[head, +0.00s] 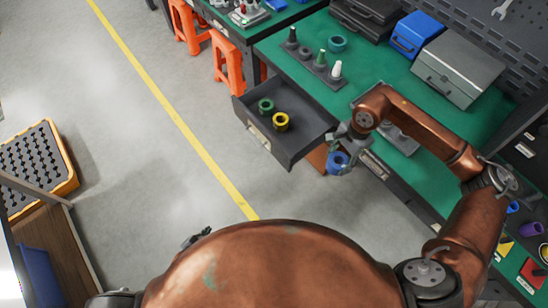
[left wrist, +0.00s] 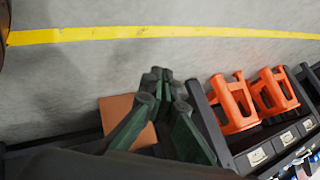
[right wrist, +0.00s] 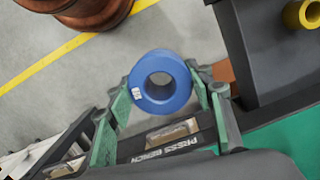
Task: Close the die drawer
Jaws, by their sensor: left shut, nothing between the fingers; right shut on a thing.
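The die drawer (head: 285,145) is pulled out of the green-topped bench (head: 300,60) in the head view. A green ring (head: 266,106) and a yellow ring (head: 281,122) lie inside it. The yellow ring also shows in the right wrist view (right wrist: 303,12). My right gripper (head: 345,148) is shut on a blue ring (right wrist: 160,82), held just right of the drawer in the head view. My left gripper (head: 197,238) is low, over the floor and apart from the drawer, mostly hidden by my body. In the left wrist view its fingers (left wrist: 163,75) are shut and empty.
Orange stools (head: 228,65) stand beyond the drawer. On the bench are a rack with several plugs (head: 320,66), another green ring (head: 337,43), a blue box (head: 415,34) and a grey case (head: 458,68). Floor left of the drawer is clear; a yellow crate (head: 66,165) stands far left.

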